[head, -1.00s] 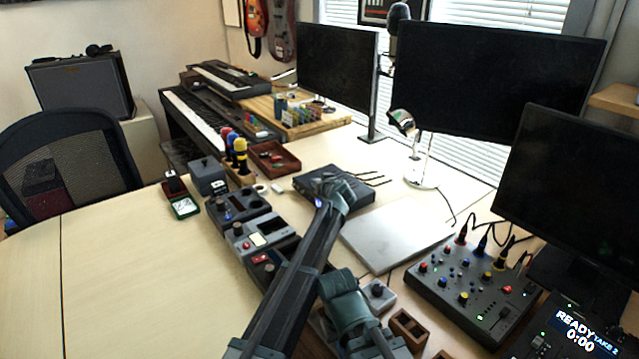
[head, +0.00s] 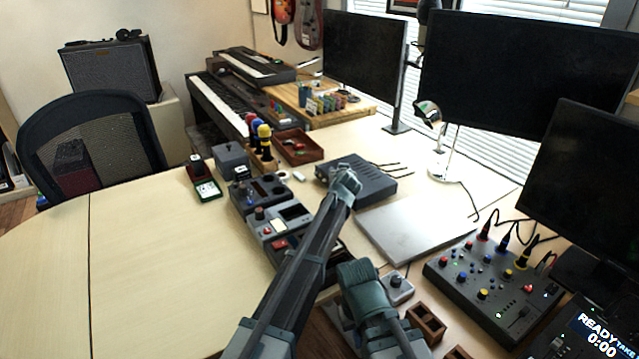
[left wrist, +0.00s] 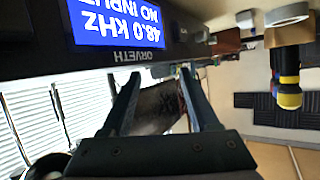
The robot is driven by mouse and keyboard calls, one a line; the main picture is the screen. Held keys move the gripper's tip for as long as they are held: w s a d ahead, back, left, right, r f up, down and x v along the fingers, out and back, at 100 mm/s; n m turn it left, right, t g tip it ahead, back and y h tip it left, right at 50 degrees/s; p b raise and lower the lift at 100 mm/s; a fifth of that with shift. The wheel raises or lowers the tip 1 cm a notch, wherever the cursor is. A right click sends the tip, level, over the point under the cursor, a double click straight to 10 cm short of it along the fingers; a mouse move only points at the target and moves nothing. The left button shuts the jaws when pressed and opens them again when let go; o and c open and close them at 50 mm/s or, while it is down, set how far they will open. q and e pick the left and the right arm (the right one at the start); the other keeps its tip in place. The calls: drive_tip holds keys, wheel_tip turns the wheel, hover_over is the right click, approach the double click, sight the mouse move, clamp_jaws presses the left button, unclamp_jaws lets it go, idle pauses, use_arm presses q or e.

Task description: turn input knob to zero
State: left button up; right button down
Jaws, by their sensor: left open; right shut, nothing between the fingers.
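The audio interface (head: 372,187) is a dark box on the desk in the head view, partly behind my left arm. In the left wrist view its front panel (left wrist: 90,58) fills the top, upside down, with a lit blue screen (left wrist: 122,22) reading 48.0 kHz and "no input". My left gripper (left wrist: 158,75) is open, its fingertips at the panel's edge. A blurred grey shape lies between the fingers; I cannot tell whether it is the input knob, which I cannot make out. My right gripper (head: 356,274) is shut and empty, low in the middle, away from the interface.
A closed laptop (head: 418,222) lies right of the interface. A mixer (head: 480,285) with coloured knobs stands further right. Several small devices (head: 285,226) line the desk left of my left arm. Colour-topped microphones (head: 264,138) stand behind them. The left tabletop (head: 160,260) is clear.

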use_arm(q)
drive_tip(key=shift+a+m+h, duration=0.3)
drive_tip(key=shift+m+h, duration=0.7)
drive_tip(key=shift+h, duration=0.3)
drive_tip(key=shift+w+a+m+g+h, duration=0.1)
drive_tip(key=shift+a+m+g+h, duration=0.05)
drive_tip(key=shift+m+h, duration=0.4)
drive_tip(key=shift+a+m+g+h, duration=0.1)
drive_tip(key=shift+m+g+h, duration=0.05)
drive_tip(key=shift+m+h, duration=0.35)
